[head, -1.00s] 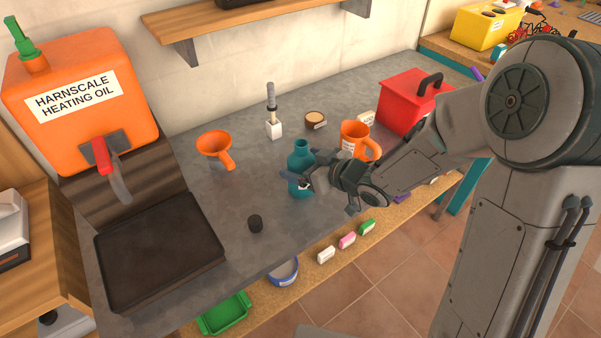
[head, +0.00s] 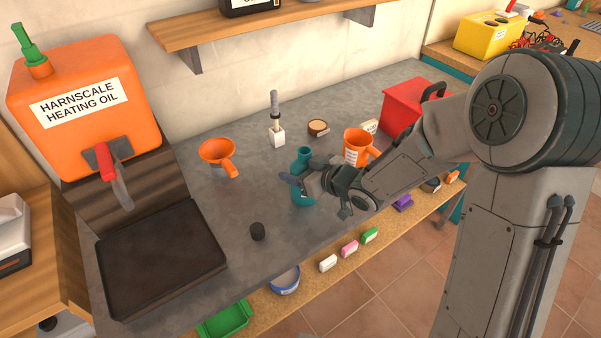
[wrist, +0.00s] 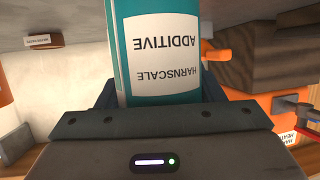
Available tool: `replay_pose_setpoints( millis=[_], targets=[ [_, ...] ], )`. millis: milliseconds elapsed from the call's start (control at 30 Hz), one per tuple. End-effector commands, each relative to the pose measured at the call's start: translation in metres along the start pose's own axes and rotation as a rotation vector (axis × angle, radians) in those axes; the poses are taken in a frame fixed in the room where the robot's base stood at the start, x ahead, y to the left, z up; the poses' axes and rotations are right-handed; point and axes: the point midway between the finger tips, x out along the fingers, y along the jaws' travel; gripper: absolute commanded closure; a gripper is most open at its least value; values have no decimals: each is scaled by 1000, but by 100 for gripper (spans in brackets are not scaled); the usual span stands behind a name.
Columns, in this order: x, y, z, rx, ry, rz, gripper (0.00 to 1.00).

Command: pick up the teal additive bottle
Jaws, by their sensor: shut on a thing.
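The teal additive bottle (head: 302,196) stands upright at the grey workbench, with its neck showing above my gripper. I cannot tell whether its base touches the bench. My gripper (head: 298,181) reaches it from the right and is shut on its body, hiding part of it. In the wrist view the bottle (wrist: 122,50) fills the space between the fingers of my gripper (wrist: 160,98). Its white label, reading HARNSCALE ADDITIVE, appears upside down there.
An orange funnel (head: 218,152) is to the left, an orange jug (head: 355,146) and red box (head: 405,107) to the right. A dark tray (head: 160,258) sits under the oil tank (head: 85,95). A shelf (head: 245,25) hangs behind.

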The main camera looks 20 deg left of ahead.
Motion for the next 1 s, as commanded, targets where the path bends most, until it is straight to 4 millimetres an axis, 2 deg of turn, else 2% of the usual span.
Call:
replay_pose_setpoints(
  millis=[167, 300, 700, 800, 1000],
  targets=[
    [-6, 0, -16, -5, 4, 1, 72],
    [-18, 1, -43, -7, 6, 3, 72],
    [-71, 79, -74, -2, 3, 4, 72],
    [-80, 92, -78, -2, 3, 3, 72],
    [-88, 104, -82, -1, 3, 0, 72]
  ],
)
